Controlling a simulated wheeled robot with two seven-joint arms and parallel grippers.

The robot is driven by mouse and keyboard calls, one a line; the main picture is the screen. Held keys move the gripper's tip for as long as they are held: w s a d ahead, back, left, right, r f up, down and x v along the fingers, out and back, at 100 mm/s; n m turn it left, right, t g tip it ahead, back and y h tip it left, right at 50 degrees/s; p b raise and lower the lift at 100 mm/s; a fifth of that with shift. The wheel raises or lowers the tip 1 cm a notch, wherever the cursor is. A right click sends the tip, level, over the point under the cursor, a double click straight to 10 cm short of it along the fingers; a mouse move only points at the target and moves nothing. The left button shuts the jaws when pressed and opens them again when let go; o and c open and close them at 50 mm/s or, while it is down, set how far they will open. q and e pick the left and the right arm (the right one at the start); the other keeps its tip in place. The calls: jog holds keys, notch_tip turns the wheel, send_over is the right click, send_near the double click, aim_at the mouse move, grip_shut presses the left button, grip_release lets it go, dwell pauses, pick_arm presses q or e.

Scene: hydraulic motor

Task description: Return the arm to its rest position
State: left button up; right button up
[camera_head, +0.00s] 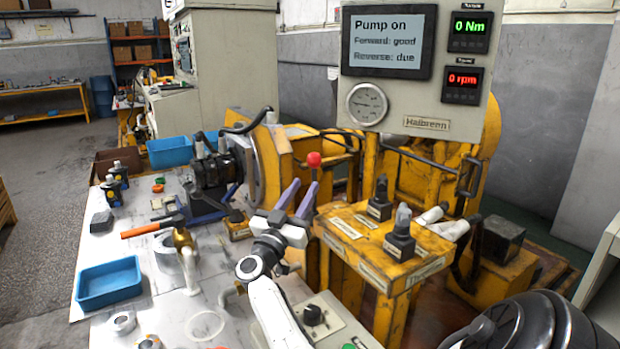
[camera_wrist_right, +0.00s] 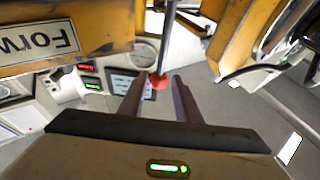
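My right arm (camera_head: 274,305) comes up from the bottom middle of the head view. Its gripper (camera_head: 297,190) has two purple fingers spread apart with nothing between them in their grip. A lever with a red knob (camera_head: 314,160) stands just beyond the fingertips. In the right wrist view the red knob (camera_wrist_right: 158,81) shows between the tips of the open right gripper (camera_wrist_right: 158,82), apparently beyond them; the exact distance cannot be told. My left gripper is in neither view.
A yellow valve stand (camera_head: 385,245) with dark levers is close right of my right gripper. The display panel (camera_head: 388,42) reads "Pump on", "Forward: good", "Reverse: due". A black motor (camera_head: 212,172), an orange-handled hammer (camera_head: 152,229) and a blue tray (camera_head: 108,284) are on the table to the left.

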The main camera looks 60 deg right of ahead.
jog(key=shift+v, duration=1.2)
